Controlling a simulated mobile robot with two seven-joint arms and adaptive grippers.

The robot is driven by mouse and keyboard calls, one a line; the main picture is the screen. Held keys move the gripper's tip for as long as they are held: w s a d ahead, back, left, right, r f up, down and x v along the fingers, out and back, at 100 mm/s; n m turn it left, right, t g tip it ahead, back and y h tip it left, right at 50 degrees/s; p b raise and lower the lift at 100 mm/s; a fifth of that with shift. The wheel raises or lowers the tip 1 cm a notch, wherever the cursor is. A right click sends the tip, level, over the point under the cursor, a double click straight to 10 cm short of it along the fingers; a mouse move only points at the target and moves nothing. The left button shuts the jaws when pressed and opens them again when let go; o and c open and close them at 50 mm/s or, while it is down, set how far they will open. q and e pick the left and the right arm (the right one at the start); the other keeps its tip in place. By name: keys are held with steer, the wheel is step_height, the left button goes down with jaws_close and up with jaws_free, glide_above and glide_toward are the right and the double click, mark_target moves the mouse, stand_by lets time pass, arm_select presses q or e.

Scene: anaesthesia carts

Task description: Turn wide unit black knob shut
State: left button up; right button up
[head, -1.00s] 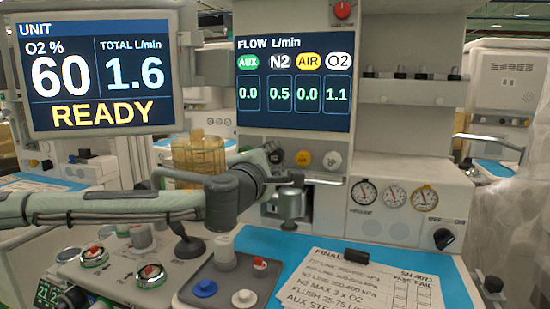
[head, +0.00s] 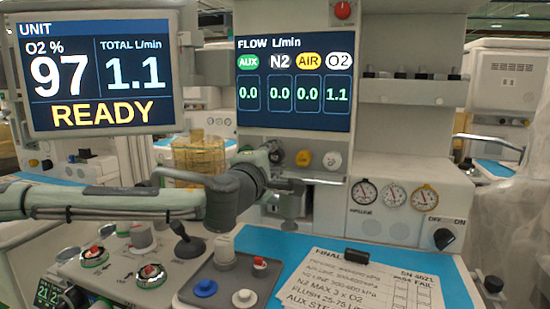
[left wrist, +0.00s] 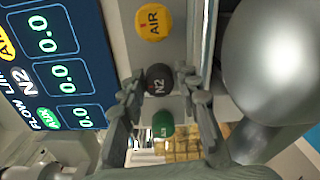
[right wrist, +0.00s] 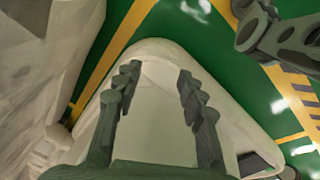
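The black N2 knob (left wrist: 159,80) sits in the row under the flow display of the unit in front. In the left wrist view it lies between the tips of my left gripper (left wrist: 160,76), with a small gap on both sides. In the head view the N2 knob (head: 277,156) is at the fingertips of my left gripper (head: 272,154). The flow display (head: 294,84) reads 0.0 under N2 and 1.1 under O2. My right gripper (right wrist: 153,85) is open and empty, over a pale base and green floor.
The yellow AIR knob (left wrist: 152,23) and green AUX knob (left wrist: 160,124) flank the N2 knob. The white O2 knob (head: 332,161) is farther right. A paper checklist (head: 365,282) lies on the blue work surface (head: 262,247). The OFF/ON switch (head: 444,239) is at the right.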

arm_select(q)
steer(key=v, duration=1.2)
stand_by(0.3)
